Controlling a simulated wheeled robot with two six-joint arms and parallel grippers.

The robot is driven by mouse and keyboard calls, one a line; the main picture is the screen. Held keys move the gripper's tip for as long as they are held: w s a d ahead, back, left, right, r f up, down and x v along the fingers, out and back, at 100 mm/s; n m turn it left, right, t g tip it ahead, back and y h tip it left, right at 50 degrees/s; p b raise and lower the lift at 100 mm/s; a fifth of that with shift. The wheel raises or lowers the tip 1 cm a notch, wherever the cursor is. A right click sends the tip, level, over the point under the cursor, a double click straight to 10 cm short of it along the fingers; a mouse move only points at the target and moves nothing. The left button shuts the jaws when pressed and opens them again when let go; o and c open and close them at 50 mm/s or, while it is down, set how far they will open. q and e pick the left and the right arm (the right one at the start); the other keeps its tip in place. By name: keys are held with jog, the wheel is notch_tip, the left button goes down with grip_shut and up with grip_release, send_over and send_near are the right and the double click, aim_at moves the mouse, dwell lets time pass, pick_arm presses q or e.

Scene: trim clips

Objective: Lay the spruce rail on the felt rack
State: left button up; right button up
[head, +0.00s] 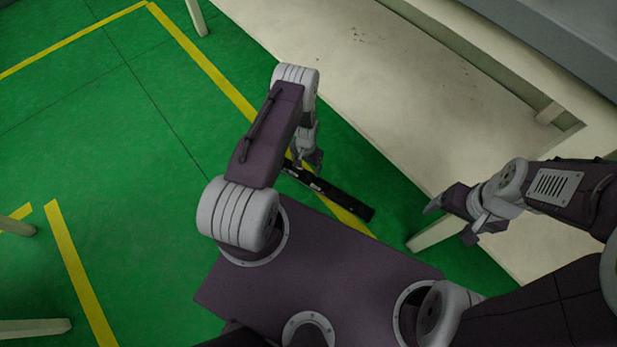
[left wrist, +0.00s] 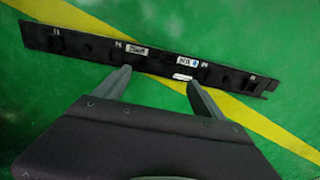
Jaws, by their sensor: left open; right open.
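A long dark, nearly black rail (head: 340,193) with small labels and clips on it appears to lie on the green floor across a yellow line. I take it for the spruce rail. In the left wrist view the rail (left wrist: 150,62) spans most of the top, just beyond the fingertips. My right gripper (head: 449,223) is open and empty, right of the rail. I see no felt rack.
Other pale legs show at the left edge (head: 35,327) and the top (head: 196,17). Open green floor (head: 130,170) with yellow lines lies to the left.

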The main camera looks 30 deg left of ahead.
aim_at(306, 174)
pick_arm(q)
notch_tip(306, 174, down, 8)
jog(key=b, duration=0.5)
jog(key=shift+w+a+r, duration=0.1)
jog(key=shift+w+r, duration=0.05)
jog(key=shift+r, duration=0.35)
grip_shut()
